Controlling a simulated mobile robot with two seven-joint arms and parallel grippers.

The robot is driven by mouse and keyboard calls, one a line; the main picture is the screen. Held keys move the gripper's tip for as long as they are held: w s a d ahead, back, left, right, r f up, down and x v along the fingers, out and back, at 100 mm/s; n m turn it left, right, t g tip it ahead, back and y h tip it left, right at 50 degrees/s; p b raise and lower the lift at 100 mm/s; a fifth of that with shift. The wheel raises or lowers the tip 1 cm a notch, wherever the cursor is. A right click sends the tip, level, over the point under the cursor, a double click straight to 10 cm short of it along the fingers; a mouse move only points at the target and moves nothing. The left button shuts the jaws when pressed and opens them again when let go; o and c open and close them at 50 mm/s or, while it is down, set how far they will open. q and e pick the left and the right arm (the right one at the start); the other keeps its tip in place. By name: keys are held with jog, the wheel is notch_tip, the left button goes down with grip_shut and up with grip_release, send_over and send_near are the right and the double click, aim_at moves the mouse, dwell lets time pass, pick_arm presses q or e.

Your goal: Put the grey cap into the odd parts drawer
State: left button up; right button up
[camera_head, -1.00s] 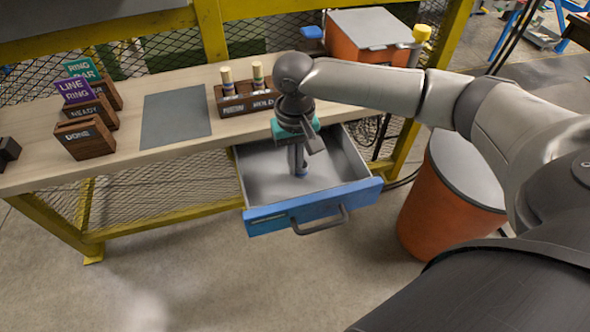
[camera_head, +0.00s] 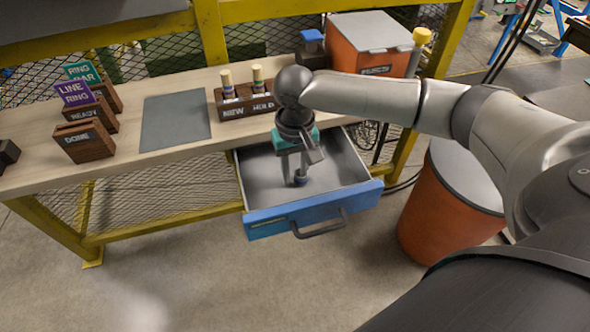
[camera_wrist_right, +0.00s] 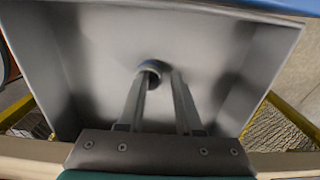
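The grey cap (camera_wrist_right: 151,67) is small, round and dark bluish-grey. It sits inside the pulled-out drawer with the blue front (camera_head: 270,224), and it also shows low in the drawer in the head view (camera_head: 301,181). My right gripper (camera_wrist_right: 160,78) points down into the drawer, its two fingers apart; it also shows in the head view (camera_head: 295,178). The cap is at the fingertips, nearer the left finger in the wrist view, which covers part of it. Whether that finger touches it I cannot tell. My left gripper is out of view.
The bench (camera_head: 185,152) carries a grey mat (camera_head: 175,120), a wooden holder with pegs (camera_head: 233,106), and labelled wooden blocks (camera_head: 84,141). An orange box (camera_head: 372,48) stands at the back. An orange bin (camera_head: 440,225) stands right of the drawer. The rest of the drawer is clear.

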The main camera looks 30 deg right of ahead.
aim_at(295, 174)
jog(key=shift+r, duration=0.45)
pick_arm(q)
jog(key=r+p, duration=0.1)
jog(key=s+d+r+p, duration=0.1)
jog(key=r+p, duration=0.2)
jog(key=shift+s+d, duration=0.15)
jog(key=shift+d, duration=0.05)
pick_arm(e)
notch_tip(295, 174, up, 12)
jog(key=shift+f, duration=0.25)
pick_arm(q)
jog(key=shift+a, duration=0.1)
